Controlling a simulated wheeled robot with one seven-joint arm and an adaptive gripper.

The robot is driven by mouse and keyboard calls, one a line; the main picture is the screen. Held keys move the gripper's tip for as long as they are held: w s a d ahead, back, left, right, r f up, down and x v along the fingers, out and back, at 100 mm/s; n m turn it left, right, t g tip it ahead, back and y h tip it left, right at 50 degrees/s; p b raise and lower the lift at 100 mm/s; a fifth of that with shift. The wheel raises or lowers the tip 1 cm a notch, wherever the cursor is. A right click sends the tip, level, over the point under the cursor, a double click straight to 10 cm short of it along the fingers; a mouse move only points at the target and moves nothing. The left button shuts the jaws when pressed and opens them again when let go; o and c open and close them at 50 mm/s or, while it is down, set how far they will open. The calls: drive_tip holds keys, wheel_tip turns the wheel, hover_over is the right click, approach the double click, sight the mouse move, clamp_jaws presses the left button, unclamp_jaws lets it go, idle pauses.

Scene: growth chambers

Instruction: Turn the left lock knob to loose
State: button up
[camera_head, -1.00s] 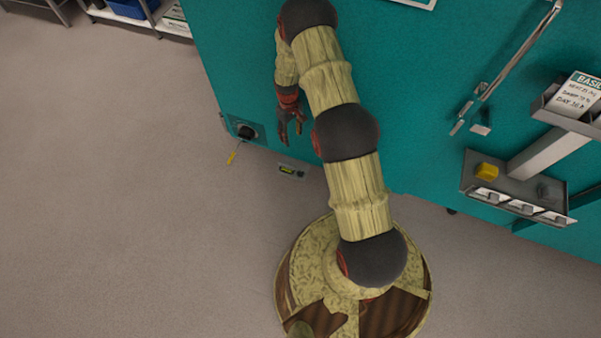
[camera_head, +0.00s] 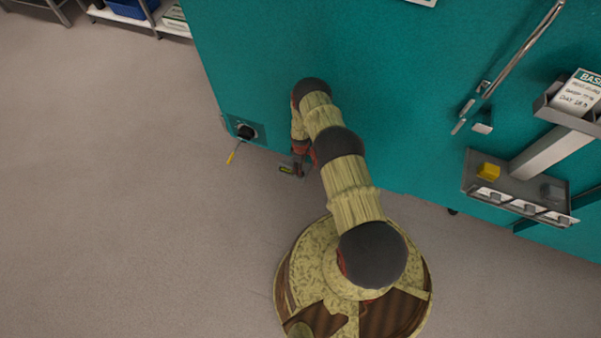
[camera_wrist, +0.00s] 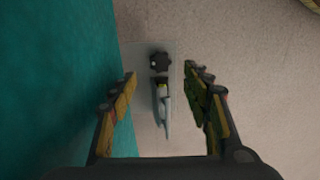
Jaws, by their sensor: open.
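A dark, lobed knob (camera_wrist: 160,62) sits on a pale plate (camera_wrist: 146,75) in the wrist view. A grey elongated part (camera_wrist: 163,108) with a yellow-green piece at its top lies just below it on the plate. My gripper (camera_wrist: 163,86) is open and empty, with its fingers either side of the plate. In the head view my gripper (camera_head: 298,167) is low by the teal cabinet's bottom edge and mostly hides the plate; a green-yellow bit (camera_head: 285,169) shows beside it. No loose or tight marking is readable.
A grey shelf with a yellow block (camera_head: 488,171) and a long metal handle (camera_head: 520,52) are at right. The floor at left is clear.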

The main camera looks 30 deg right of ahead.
wheel_tip(320, 180, down, 7)
drive_tip(key=b, duration=0.2)
drive_tip(key=shift+b, duration=0.4)
drive_tip(key=shift+c, duration=0.5)
drive_tip(key=c, duration=1)
